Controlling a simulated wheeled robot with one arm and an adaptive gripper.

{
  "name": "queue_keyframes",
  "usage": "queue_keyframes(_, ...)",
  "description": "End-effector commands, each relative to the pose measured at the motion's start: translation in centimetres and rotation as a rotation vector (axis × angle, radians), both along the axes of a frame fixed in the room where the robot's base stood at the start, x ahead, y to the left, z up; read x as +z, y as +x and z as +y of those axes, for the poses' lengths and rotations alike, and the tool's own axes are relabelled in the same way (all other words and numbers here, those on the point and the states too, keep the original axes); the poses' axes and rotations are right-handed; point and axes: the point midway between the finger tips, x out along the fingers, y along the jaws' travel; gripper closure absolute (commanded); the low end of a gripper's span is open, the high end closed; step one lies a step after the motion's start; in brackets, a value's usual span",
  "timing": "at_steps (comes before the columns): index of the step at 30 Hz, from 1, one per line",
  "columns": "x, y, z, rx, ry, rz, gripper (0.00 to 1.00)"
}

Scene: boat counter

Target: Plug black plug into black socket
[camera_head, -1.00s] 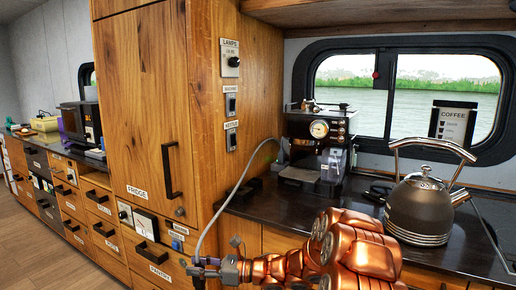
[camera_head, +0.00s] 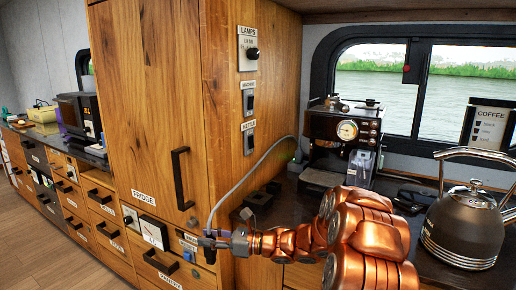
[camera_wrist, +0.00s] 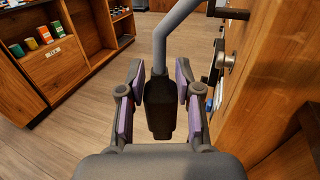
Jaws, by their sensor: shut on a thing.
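The black plug (camera_wrist: 160,108) sits between the purple pads of my gripper (camera_wrist: 158,100) in the wrist view, with its grey cable (camera_wrist: 176,30) rising from it. In the head view my gripper (camera_head: 212,246) holds the plug (camera_head: 208,242) in front of the cabinet's lower panel, beside a blue socket (camera_head: 189,256). The cable (camera_head: 245,176) arcs up to the coffee machine's side. In the wrist view the cabinet panel with its fittings (camera_wrist: 212,82) is to the right, apart from the plug. I cannot make out the black socket clearly.
A coffee machine (camera_head: 343,135) and a kettle (camera_head: 468,225) stand on the dark counter. The fridge door's black handle (camera_head: 180,178) sticks out above the panel. In the wrist view, open floor (camera_wrist: 95,120) lies left of the gripper.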

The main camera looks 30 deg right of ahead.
Motion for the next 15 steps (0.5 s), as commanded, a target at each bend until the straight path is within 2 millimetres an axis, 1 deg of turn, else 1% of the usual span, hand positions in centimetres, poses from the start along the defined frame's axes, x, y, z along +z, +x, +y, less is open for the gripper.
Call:
queue_keyframes(1,0.8,0.1,-1.3,-0.021,-0.001,-0.004,1.0)
queue_keyframes(5,3.0,0.1,-4.5,-0.07,0.0,-0.005,1.0)
queue_keyframes(8,5.2,0.0,-7.6,-0.12,0.0,-0.007,1.0)
queue_keyframes(12,9.0,-0.8,-12.2,-0.195,-0.001,-0.01,1.0)
queue_keyframes(15,11.7,-1.7,-15.0,-0.242,0.002,-0.01,1.0)
